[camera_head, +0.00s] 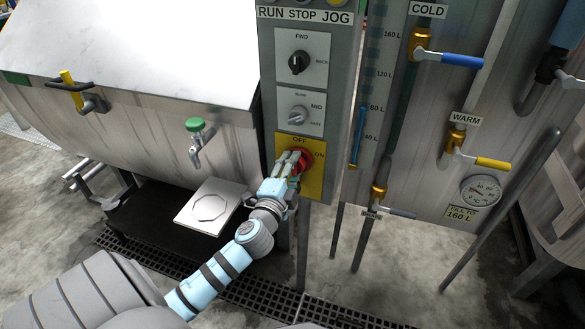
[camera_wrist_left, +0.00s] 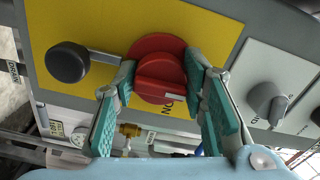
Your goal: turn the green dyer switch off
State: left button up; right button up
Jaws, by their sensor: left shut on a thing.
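The dyer switch is a red rotary knob (camera_head: 304,160) on a yellow plate (camera_head: 313,184) marked OFF at the top and ON at the right. It sits low on the grey control panel of the dyer. My left gripper (camera_head: 292,162) is at the knob and partly covers it. In the left wrist view, its teal-padded fingers (camera_wrist_left: 165,85) stand on both sides of the red knob (camera_wrist_left: 158,75) and are shut on its raised grip. My right gripper is not in view.
Above are a black FWD/BACK knob (camera_head: 298,63) and a grey speed knob (camera_head: 298,115). A green-topped tap (camera_head: 195,128) is on the drum at left. Blue (camera_head: 460,60) and yellow (camera_head: 492,163) valve levers are at right. A black round knob (camera_wrist_left: 68,62) protrudes in the wrist view.

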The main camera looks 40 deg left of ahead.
pick_arm(q)
jog(key=o, duration=1.2)
jog(key=shift+c, duration=0.2)
jog(key=shift+s, duration=0.1)
jog(key=v, duration=1.2)
